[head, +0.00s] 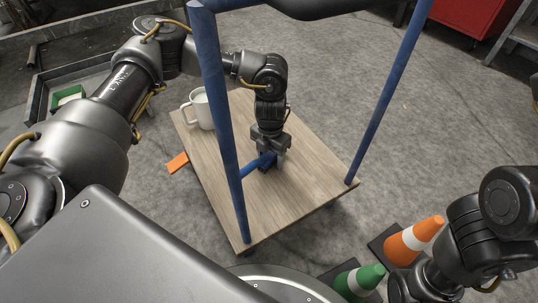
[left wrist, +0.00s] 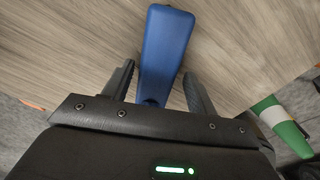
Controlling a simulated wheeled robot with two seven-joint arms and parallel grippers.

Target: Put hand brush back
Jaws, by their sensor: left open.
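The hand brush (head: 256,165) is blue and lies on the wooden top of a cart (head: 300,195). Its blue handle (left wrist: 166,45) also shows in the left wrist view. My left gripper (head: 268,155) points down at the brush, low over the board. Its jaws are open, with one finger on each side of the handle in the left wrist view (left wrist: 159,80). Visible gaps separate the fingers from the handle. The gripper hides part of the brush, and I see no bristles. My right arm is at the lower right, with its gripper out of view.
Blue posts (head: 222,120) rise from the cart near my left arm. A white mug (head: 201,109) and an orange piece (head: 177,163) are at its left side. The board's right part is clear.

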